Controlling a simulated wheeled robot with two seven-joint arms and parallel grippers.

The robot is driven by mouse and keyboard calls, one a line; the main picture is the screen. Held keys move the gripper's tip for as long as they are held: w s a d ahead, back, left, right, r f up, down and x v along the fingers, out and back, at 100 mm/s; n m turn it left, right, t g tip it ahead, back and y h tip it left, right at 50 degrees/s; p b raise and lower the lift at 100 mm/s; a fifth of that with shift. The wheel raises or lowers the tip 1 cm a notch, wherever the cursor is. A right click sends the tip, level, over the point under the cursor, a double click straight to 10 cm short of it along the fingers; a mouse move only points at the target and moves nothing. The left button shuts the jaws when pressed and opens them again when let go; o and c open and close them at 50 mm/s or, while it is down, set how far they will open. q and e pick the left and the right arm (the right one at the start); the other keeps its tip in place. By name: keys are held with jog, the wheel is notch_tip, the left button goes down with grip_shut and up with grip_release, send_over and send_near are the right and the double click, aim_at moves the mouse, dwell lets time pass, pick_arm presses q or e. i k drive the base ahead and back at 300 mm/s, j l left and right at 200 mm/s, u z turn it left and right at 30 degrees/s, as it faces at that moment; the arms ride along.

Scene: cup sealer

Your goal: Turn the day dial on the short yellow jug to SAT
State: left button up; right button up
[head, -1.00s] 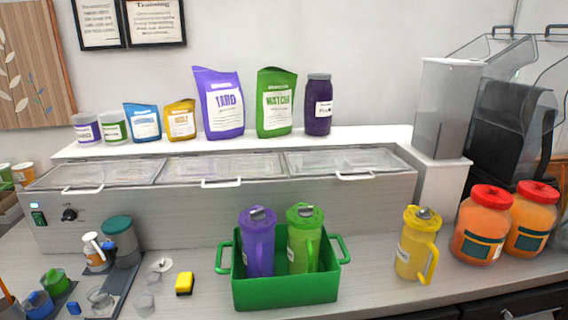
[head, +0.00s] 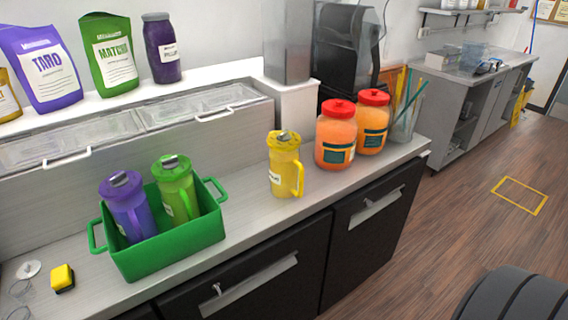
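The short yellow jug (head: 284,166) stands upright on the counter in the middle of the head view. It has a yellow lid with a dark grey part on top (head: 284,137), a handle on its right side and a white label low on its left. The day dial's lettering is too small to read. Neither of my grippers shows in the head view.
Left of the jug, a green crate (head: 172,257) holds a purple jug (head: 128,207) and a green jug (head: 176,188). Two orange jars with red lids (head: 336,135) (head: 371,122) stand right of it. Bare counter lies in front of the jug; black drawers are below.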

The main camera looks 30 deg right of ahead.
aim_at(284, 136)
jog(key=z, duration=1.1)
